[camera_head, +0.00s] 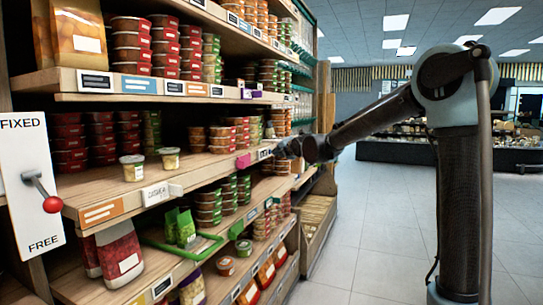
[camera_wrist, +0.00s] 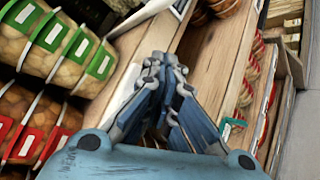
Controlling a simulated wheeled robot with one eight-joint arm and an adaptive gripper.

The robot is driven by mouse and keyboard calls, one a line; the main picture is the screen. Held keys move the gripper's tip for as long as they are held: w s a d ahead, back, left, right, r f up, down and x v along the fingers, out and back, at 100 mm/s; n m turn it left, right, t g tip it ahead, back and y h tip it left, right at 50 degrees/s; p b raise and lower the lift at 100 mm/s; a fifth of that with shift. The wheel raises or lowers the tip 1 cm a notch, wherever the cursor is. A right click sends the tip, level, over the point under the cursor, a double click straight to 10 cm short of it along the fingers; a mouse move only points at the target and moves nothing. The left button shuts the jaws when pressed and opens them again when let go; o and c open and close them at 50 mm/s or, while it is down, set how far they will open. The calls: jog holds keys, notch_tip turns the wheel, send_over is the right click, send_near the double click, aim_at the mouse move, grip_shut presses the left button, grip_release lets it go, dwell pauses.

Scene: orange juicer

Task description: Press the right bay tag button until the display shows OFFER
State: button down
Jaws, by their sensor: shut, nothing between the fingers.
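My gripper (camera_head: 290,148) is at the shelf edge at the far end of the middle shelf in the head view. In the wrist view its blue-grey fingers (camera_wrist: 165,62) are shut and empty, with their tips over the wooden shelf edge. A small pale tag (camera_head: 265,153) sits on that edge just left of my gripper. Part of a white tag (camera_wrist: 152,9) shows at the top of the wrist view. Whether my fingertips touch a tag or button cannot be told. No button is clearly visible, and I cannot read OFFER on any tag.
A white FIXED/FREE panel (camera_head: 30,180) with a red-knobbed lever (camera_head: 52,203) stands at far left. The tiled floor (camera_head: 365,230) right of the shelves is clear.

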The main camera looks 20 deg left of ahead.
jog(key=shift+a, duration=0.45)
dwell(0.6)
jog(key=shift+d, duration=0.9)
jog(key=shift+s+d, duration=0.15)
jog(key=shift+d, duration=1.1)
jog(key=shift+s+d, duration=0.1)
jog(key=shift+d, duration=1.15)
jog(key=shift+s+d, duration=0.15)
jog(key=shift+d, duration=1.3)
jog(key=shift+s+d, duration=0.15)
jog(key=shift+d, duration=1.3)
jog(key=shift+d, duration=0.1)
